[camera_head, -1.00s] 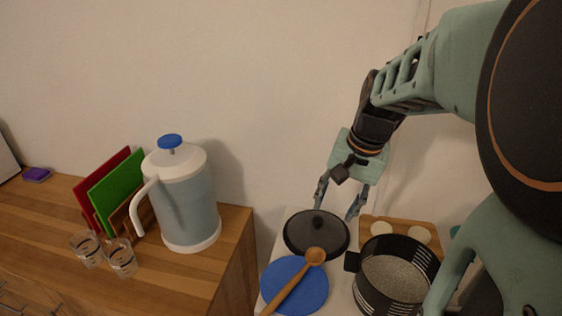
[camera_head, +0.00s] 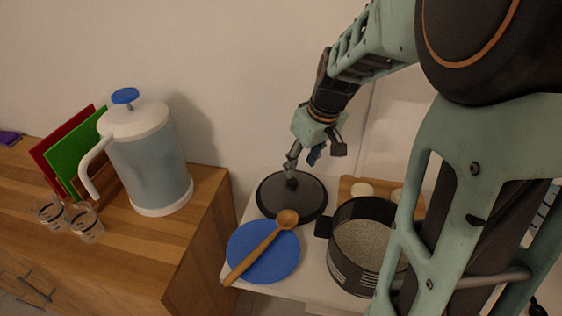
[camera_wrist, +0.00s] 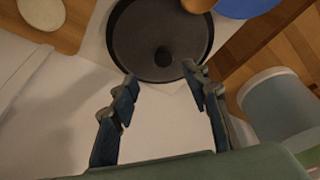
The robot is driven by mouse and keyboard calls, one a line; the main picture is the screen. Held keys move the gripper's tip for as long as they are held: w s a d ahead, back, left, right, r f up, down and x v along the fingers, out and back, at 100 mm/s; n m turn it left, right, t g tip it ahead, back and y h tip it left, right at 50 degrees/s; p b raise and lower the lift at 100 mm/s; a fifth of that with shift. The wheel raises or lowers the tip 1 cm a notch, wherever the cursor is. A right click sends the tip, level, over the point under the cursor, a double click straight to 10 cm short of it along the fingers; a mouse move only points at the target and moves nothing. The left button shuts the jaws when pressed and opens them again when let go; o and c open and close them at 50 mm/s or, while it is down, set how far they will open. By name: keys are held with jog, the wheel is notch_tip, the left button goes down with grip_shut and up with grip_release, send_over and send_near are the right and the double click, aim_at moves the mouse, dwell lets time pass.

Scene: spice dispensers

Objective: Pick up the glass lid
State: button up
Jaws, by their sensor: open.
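The glass lid (camera_head: 308,200) is a dark round disc with a black knob (camera_head: 291,183) at its middle, lying on the white surface. It also shows in the wrist view (camera_wrist: 140,45), with its knob (camera_wrist: 163,57) just beyond the fingertips. My gripper (camera_head: 301,158) is above the lid, with its fingers close to the knob in the head view. In the wrist view my gripper (camera_wrist: 160,73) is open and empty, its fingers spread to either side of the knob. I cannot tell exactly how high the fingertips are above the lid.
A blue plate (camera_head: 250,262) with a wooden spoon (camera_head: 262,246) is in front of the lid. A black pot (camera_head: 345,275) stands to its right, near a wooden board (camera_head: 347,187). A pitcher (camera_head: 150,165) and two glasses (camera_head: 86,222) stand on the left wooden counter (camera_head: 140,250).

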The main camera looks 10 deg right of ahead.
aim_at(293, 181)
jog(key=shift+x, duration=1)
jog(key=x, duration=0.4)
jog(key=shift+s+a+f, duration=0.1)
jog(key=shift+s+a, duration=0.15)
jog(key=shift+a, duration=0.1)
jog(key=shift+w+f, duration=0.2)
jog(key=shift+f, duration=0.35)
jog(key=shift+c, duration=0.5)
grip_shut()
jog(key=shift+r, duration=0.1)
